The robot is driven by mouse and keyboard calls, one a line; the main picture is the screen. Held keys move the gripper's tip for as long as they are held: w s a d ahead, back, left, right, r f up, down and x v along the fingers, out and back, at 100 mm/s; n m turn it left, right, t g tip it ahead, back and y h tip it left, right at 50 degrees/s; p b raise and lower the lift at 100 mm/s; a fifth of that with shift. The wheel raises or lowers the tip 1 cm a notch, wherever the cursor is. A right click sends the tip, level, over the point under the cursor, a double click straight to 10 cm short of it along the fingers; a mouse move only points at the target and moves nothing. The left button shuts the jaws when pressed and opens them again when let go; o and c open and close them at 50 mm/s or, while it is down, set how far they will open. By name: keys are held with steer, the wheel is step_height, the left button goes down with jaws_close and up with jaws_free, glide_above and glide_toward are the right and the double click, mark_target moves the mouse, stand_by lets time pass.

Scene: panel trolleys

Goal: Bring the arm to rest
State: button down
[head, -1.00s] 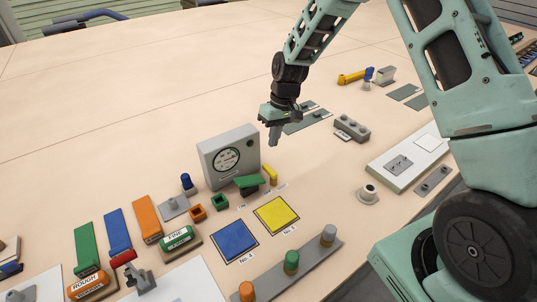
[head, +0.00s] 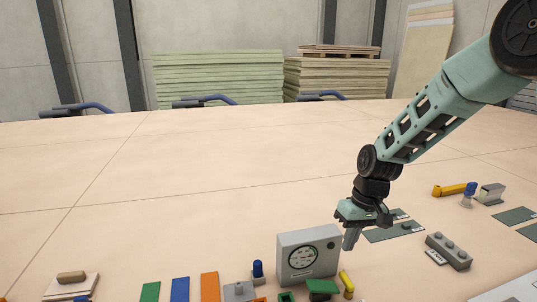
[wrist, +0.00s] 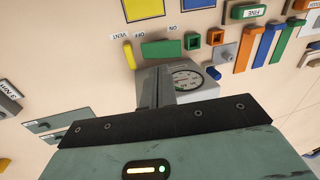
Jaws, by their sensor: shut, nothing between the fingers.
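My gripper (head: 352,238) is shut and empty. In the head view it hangs above the table (head: 190,200), pointing down, just right of the grey gauge box (head: 308,265). In the wrist view, the shut fingers (wrist: 158,90) reach in front of the gauge box (wrist: 203,84), covering part of its left side. The arm reaches in from the upper right, bent down at the wrist.
A green block (head: 321,287) and a yellow handle (head: 346,283) sit before the gauge box. Grey-green plates (head: 393,231) and a grey knobbed block (head: 449,251) lie to the right. The table's far half is clear.

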steer(key=s+a+r+n, duration=0.1)
steer(key=s+a+r, duration=0.3)
steer(key=s, duration=0.3)
steer(key=s+a+r+n, duration=0.1)
steer(key=s+a+r, duration=0.35)
steer(key=s, duration=0.25)
steer(key=s+r+n+h, duration=0.1)
steer(key=s+n, duration=0.1)
steer(key=s, duration=1.3)
steer(key=shift+s+r+t+h, duration=0.15)
steer(key=shift+r+t+h, duration=0.15)
steer(key=shift+h, duration=0.1)
steer(key=shift+d, duration=0.1)
